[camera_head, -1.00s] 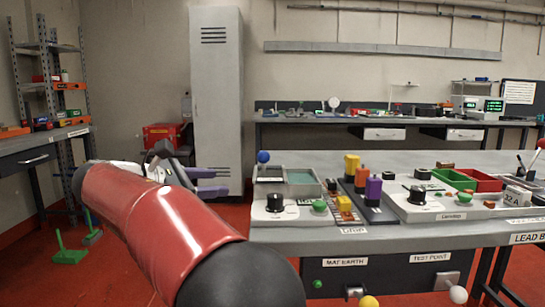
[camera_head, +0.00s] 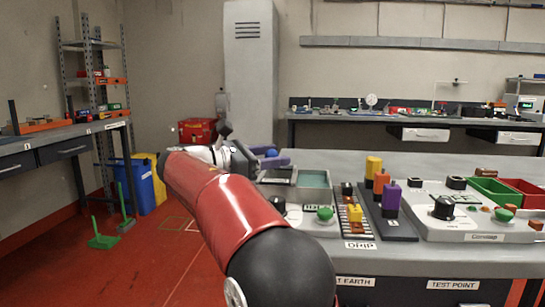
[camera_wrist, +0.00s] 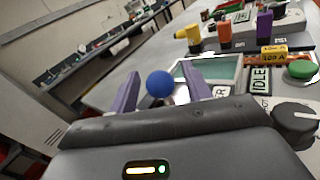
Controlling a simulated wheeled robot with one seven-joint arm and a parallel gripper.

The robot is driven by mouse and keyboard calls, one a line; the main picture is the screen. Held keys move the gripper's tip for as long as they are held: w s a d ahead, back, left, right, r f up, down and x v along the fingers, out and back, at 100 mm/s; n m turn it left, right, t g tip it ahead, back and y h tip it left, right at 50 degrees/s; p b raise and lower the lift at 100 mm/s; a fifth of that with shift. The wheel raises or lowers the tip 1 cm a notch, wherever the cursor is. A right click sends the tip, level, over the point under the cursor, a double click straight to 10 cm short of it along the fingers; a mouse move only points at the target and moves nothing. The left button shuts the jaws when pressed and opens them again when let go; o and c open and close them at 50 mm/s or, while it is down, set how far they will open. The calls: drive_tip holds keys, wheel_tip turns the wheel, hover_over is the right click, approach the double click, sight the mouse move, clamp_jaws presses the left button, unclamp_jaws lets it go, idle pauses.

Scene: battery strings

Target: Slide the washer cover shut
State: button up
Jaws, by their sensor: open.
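The washer is a grey box with a teal interior (camera_head: 313,180) at the left end of the near bench. Its grey cover (camera_head: 276,174) lies over the left part and leaves the teal right part exposed. A blue ball knob (camera_head: 272,153) stands at the cover's side. My gripper (camera_head: 281,156) is open, with purple fingers around the knob's position. In the wrist view the blue knob (camera_wrist: 160,84) appears between the two spread fingers (camera_wrist: 162,74). Whether they touch it cannot be told. The teal interior (camera_wrist: 226,70) shows beyond the right finger.
A green button (camera_head: 325,214), a yellow block (camera_head: 354,212) and upright yellow, orange and purple pieces (camera_head: 382,184) stand right of the washer. A black knob (camera_wrist: 295,115) is close at right in the wrist view. Floor left of the bench is mostly clear.

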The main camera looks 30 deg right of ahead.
sight(278, 179)
drive_tip(key=shift+d, duration=0.15)
clamp_jaws()
drive_tip(key=s+d, duration=0.1)
drive_tip(key=d, duration=0.1)
drive_tip(key=s+d, duration=0.3)
drive_tip(key=d, duration=0.1)
drive_tip(key=shift+s+d, duration=0.3)
drive_tip(key=shift+d, duration=0.1)
unclamp_jaws()
drive_tip(key=a, duration=0.7)
drive_tip(key=shift+a, duration=0.35)
